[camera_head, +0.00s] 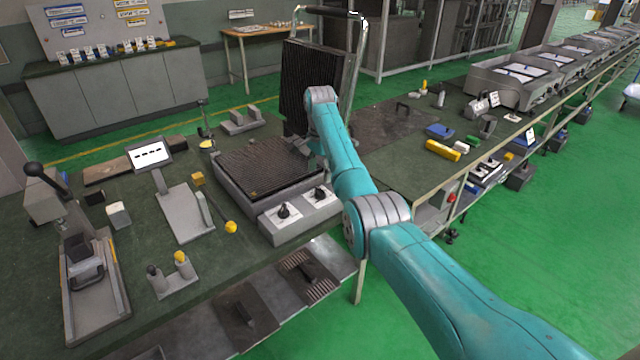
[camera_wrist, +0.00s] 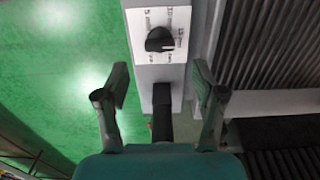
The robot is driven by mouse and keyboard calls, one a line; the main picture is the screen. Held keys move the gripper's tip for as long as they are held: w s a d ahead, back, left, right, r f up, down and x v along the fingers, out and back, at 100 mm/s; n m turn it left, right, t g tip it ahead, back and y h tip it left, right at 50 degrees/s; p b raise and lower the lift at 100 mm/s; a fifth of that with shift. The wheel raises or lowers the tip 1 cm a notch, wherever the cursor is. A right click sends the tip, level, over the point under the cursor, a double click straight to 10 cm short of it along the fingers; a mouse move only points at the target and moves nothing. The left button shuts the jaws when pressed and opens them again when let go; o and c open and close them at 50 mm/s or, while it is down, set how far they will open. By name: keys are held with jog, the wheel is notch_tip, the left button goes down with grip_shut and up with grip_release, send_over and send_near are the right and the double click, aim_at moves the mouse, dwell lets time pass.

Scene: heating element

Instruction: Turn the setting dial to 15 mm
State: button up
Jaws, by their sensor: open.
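The setting dial is a black knob (camera_wrist: 160,39) on a white plate (camera_wrist: 150,12) with small mm markings around it, at the top centre of the wrist view. The print is too blurred to read surely, and I cannot tell which mark the knob points to. In the head view two black knobs, the left one (camera_head: 284,211) and the right one (camera_head: 320,193), stand on white plates at the front of the grey heating unit (camera_head: 300,226). My gripper (camera_wrist: 160,84) is open, its fingers spread below the dial in the wrist view, apart from it. In the head view it is mostly hidden behind my arm.
A dark ribbed plate (camera_head: 265,168) lies on the unit, and an upright ribbed panel (camera_head: 305,80) stands behind it. A yellow ball-ended lever (camera_head: 231,227) juts out left of the unit. A black part (camera_wrist: 162,112) shows between my fingers. Green floor lies to the right.

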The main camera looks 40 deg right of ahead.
aim_at(320, 189)
notch_tip(320, 189, up, 5)
jog(key=shift+r, duration=0.1)
jog(key=shift+s, duration=0.1)
dwell(0.6)
